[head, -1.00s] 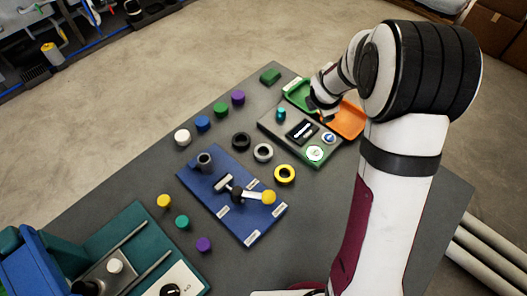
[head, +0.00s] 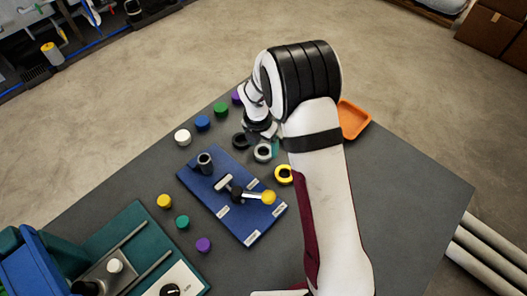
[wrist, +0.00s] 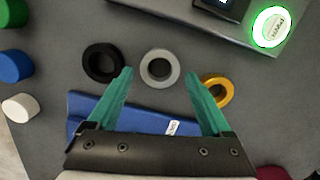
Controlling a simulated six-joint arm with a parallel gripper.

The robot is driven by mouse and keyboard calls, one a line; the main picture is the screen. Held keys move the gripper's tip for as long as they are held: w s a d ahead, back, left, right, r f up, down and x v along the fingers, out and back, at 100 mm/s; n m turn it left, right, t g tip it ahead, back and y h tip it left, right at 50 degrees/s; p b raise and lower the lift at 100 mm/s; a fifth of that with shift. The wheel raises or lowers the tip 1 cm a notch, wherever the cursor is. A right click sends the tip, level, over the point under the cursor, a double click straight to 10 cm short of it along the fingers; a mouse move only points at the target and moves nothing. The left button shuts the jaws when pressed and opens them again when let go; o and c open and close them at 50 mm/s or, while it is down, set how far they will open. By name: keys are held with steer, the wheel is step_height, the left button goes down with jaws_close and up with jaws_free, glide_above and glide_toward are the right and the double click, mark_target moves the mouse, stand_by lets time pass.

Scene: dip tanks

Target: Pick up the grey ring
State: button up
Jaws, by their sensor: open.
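The grey ring (wrist: 174,75) lies flat on the dark table in the wrist view, between a black ring and a yellow ring. In the head view the grey ring (head: 262,155) is partly covered by my gripper. My gripper (wrist: 157,80) has teal fingers spread wide, with nothing held. In the wrist view the grey ring shows between the two fingertips, a little beyond them. I cannot tell the height of the fingertips above the table.
The black ring (wrist: 89,69) lies left of the grey ring and the yellow ring (wrist: 228,84) lies right, close to the fingertips. A blue board (head: 241,219) with a lever is nearby. A panel with a lit green button (wrist: 270,27) stands beyond. An orange tray (head: 364,118) is at right.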

step_height(320, 180, down, 2)
steer(key=shift+w+d+f, duration=0.1)
steer(key=shift+w, duration=0.05)
jaws_close()
stand_by(0.3)
